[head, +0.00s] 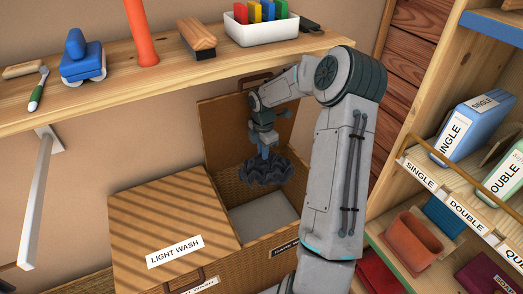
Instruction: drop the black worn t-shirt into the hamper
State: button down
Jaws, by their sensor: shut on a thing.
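My gripper (264,152) is shut on the black t-shirt (265,173), which hangs crumpled below the fingers. The t-shirt is over the open right compartment of the wicker hamper (236,196), apparently near its opening; its exact height is hard to tell. This compartment's lid (222,130) stands raised at the back, and its pale inside shows below the t-shirt. Its front label is partly hidden by my arm. The left compartment is closed by a lid (165,215) marked LIGHT WASH.
A wooden shelf (130,95) above the hamper holds brushes, an orange cylinder (140,32) and a white box of coloured items (262,30). A shelf unit (405,150) with labelled bedding stands close to my arm at the right.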

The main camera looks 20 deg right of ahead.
aim_at(263, 162)
jog(key=shift+f+b, duration=2.3)
jog(key=shift+f, duration=0.5)
jog(key=c, duration=1.3)
grip_release()
jog(key=shift+c, duration=0.2)
notch_tip(263, 162, up, 8)
jog(key=shift+f+p, duration=0.15)
jog(key=shift+p, duration=0.65)
jog(key=shift+s+f, duration=0.1)
